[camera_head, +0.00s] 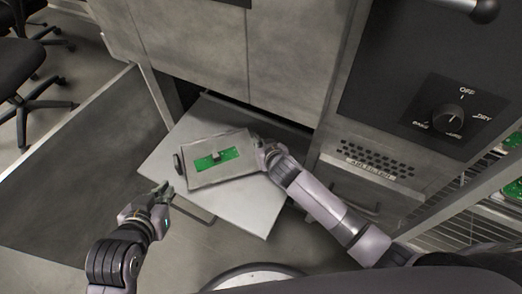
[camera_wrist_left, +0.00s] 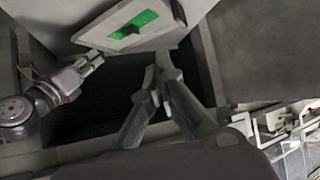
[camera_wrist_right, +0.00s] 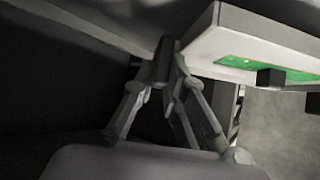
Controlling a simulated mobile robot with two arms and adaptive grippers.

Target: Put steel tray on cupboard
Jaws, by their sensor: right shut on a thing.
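The steel tray (camera_head: 241,166) is a flat grey tray with a green board and a small dark block in it. It lies over a light grey panel (camera_head: 262,208) in front of the cupboard (camera_head: 200,45); I cannot tell whether it touches. My right gripper (camera_head: 266,150) is shut on the tray's right edge. My left gripper (camera_head: 163,190) is apart from the tray, just below the dark handle (camera_head: 178,163) at its left edge. The tray shows in the left wrist view (camera_wrist_left: 160,40) beyond my left fingers, whose gap is unclear, and in the right wrist view (camera_wrist_right: 255,32).
A large dark grey panel (camera_head: 80,165) stands at the left, with black office chairs (camera_head: 25,85) behind it. At the right are a control panel with a dial (camera_head: 448,118) and a rack with green boards (camera_head: 490,215). Open floor lies at the lower left.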

